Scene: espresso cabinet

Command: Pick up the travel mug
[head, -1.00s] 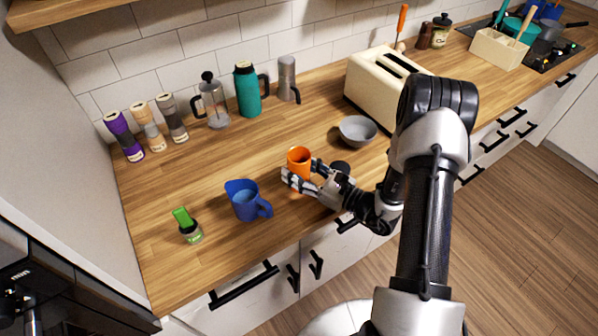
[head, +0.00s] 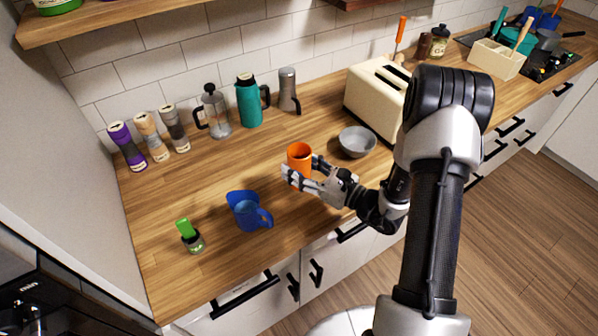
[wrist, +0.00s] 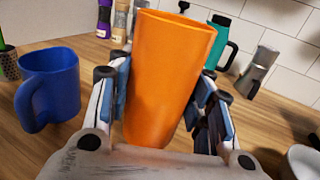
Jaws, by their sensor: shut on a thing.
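The travel mug looks to be the orange, tapered, open-topped cup (head: 299,155); no handle shows on it. My gripper (head: 302,168) is shut on it, with one finger on each side. In the wrist view the mug (wrist: 168,75) stands nearly upright between the finger pads, tilted slightly, its rim well above the fingers. It appears held a little above the wooden counter. Its base is partly hidden by my gripper.
A grey bowl (head: 357,142) and cream toaster (head: 376,92) are to the right. A teal flask (head: 249,103), French press (head: 214,112) and moka pot (head: 288,91) line the back.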

